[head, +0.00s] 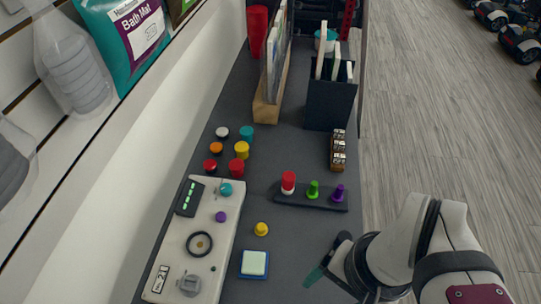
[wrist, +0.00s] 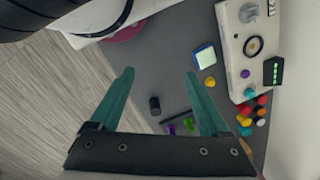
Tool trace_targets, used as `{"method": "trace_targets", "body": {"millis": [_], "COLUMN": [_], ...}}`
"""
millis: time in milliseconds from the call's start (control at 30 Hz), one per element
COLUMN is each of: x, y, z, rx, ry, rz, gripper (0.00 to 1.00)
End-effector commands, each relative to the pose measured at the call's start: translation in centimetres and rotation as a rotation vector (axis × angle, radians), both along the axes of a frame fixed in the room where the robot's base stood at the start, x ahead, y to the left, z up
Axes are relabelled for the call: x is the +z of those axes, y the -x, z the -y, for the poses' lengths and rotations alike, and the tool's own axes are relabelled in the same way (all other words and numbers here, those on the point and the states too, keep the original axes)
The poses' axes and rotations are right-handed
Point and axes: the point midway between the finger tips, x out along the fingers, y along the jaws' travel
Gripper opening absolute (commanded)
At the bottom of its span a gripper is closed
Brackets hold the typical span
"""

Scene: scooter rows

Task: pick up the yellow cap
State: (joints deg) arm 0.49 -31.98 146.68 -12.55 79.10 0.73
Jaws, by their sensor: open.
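A small yellow cap (head: 261,229) stands alone on the dark grey counter, between the blue-edged block and the dark peg strip. In the wrist view the same yellow cap (wrist: 210,81) shows just right of my right finger, beside the block. A larger yellow piece (head: 242,150) stands in a cluster of coloured caps farther back. My gripper (head: 328,258) is at the counter's right side, to the right of the small cap and apart from it. In the wrist view my gripper (wrist: 158,75) has its teal fingers wide apart, with nothing held between them.
The dark strip (head: 321,200) carries red-and-white, green and purple pieces. A black cylinder (wrist: 155,105) shows between my fingers in the wrist view. Counter around the cap is clear.

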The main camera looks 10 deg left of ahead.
Motion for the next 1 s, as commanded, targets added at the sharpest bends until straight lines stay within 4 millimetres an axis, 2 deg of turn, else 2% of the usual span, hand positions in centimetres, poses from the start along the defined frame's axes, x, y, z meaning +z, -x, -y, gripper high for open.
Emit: {"method": "trace_targets", "body": {"millis": [200, 267, 367, 400, 467, 500, 600, 733, 867, 1000], "x": [0.0, 0.3, 0.6, 0.4, -0.6, -1.5, -4.0, -6.1, -9.3, -13.3], "y": [-0.1, -1.2, -6.4, -9.0, -12.6, -14.7, -18.1, -19.7, -19.7, -19.7], "z": [0.0, -0.2, -1.9, -3.3, -5.9, -7.8, -12.1, -14.9, -15.1, -15.0], "rx": [0.002, 0.022, 0.103, 0.143, 0.202, 0.238, 0.306, 0.343, 0.346, 0.345], "ry": [0.001, 0.010, 0.049, 0.070, 0.098, 0.113, 0.141, 0.154, 0.155, 0.156], "rz": [0.000, -0.004, -0.009, -0.006, 0.004, 0.012, 0.032, 0.046, 0.044, 0.043], "gripper": [0.80, 0.80, 0.80, 0.80, 0.80, 0.80, 0.80, 0.80, 0.80, 0.80]}}
